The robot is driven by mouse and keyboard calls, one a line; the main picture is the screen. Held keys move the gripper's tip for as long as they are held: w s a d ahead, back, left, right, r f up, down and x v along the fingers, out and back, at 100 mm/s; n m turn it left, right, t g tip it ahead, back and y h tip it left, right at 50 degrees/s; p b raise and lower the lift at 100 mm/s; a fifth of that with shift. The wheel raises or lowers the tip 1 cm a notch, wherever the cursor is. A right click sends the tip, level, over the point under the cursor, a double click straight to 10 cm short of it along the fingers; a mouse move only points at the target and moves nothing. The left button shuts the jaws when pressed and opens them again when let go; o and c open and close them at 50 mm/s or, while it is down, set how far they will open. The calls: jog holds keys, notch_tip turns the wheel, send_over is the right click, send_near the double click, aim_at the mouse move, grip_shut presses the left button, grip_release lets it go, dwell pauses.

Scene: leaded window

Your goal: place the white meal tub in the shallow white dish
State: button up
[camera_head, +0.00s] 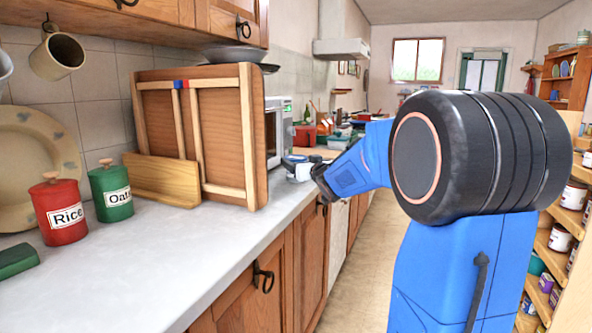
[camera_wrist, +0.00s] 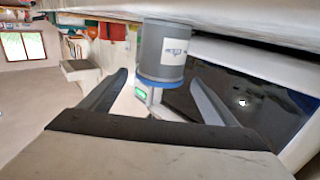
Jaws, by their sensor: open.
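A grey-white tub (camera_wrist: 163,45) with a blue band at one end and a small label is in the upper middle of the wrist view, which looks upside down. I take it for the meal tub. My gripper (camera_wrist: 159,78) is open, its dark fingers on either side of the tub in the picture; I cannot tell whether they touch it. In the head view my blue arm reaches to the counter's edge past the wooden board, and a small pale thing shows at its end, too small to make out. I cannot make out the shallow white dish in either view.
A wooden board (camera_head: 221,137) leans upright on the counter, with a microwave (camera_head: 278,125) behind it. Red (camera_head: 60,210) and green (camera_head: 112,190) canisters stand at the left, beside a large plate (camera_head: 32,160). The near counter (camera_head: 165,255) is clear.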

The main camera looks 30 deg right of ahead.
aim_at(296, 157)
jog(key=w, duration=0.4)
jog(key=shift+w+d+f, duration=0.1)
jog(key=shift+w+d, duration=0.1)
jog(key=shift+d, duration=0.1)
jog(key=c, duration=1.4)
jog(key=shift+r, duration=0.2)
jog(key=shift+c, duration=0.2)
